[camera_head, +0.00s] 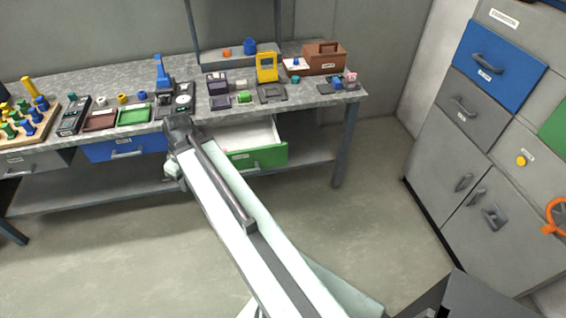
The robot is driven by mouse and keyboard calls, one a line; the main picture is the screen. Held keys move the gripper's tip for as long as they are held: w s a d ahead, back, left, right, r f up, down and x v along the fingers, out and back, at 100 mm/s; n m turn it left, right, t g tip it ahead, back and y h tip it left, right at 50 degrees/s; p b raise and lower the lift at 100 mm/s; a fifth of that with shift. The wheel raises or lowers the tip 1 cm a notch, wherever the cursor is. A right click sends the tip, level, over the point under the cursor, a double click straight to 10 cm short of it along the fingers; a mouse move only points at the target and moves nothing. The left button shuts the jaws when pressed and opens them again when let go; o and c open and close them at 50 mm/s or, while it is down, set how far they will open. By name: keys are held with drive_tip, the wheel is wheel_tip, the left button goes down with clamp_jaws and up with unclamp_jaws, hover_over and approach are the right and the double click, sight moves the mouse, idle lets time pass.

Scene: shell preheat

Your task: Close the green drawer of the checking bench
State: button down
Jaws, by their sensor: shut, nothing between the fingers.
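The green drawer (270,157) of the checking bench (130,75) is pulled out, right of the middle under the top. Its pale inside shows from above, and its green front has a handle and a white label. The part of it I see looks empty; my arm covers its left end. My arm rises from the bottom of the view and ends just left of the drawer, at the bench's front edge. I do not make out the gripper's fingers. I cannot tell whether any part of my arm touches the drawer.
A blue drawer (110,151) and a grey drawer (30,165) are left of the green one. A lower shelf (90,192) and a bench leg (346,145) stand nearby. Grey cabinets (440,150) line the right. The floor (350,220) between is clear.

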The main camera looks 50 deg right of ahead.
drive_tip(key=s+d+f+n+t+b, duration=0.2)
drive_tip(key=s+d+f+b, duration=0.1)
drive_tip(key=d, duration=0.8)
drive_tip(key=s+d+f+n+t+b, duration=0.1)
drive_tip(key=s+d+f+b, duration=0.2)
drive_tip(key=d, duration=0.8)
drive_tip(key=s+d+f+n+t+h+b, duration=0.2)
drive_tip(key=s+d+n+t+b, duration=0.15)
drive_tip(key=s+d, duration=1.15)
drive_tip(key=b, duration=0.9)
approach(279, 159)
drive_tip(key=x, duration=0.4)
drive_tip(key=shift+w+f, duration=0.2)
drive_tip(key=shift+w, duration=0.1)
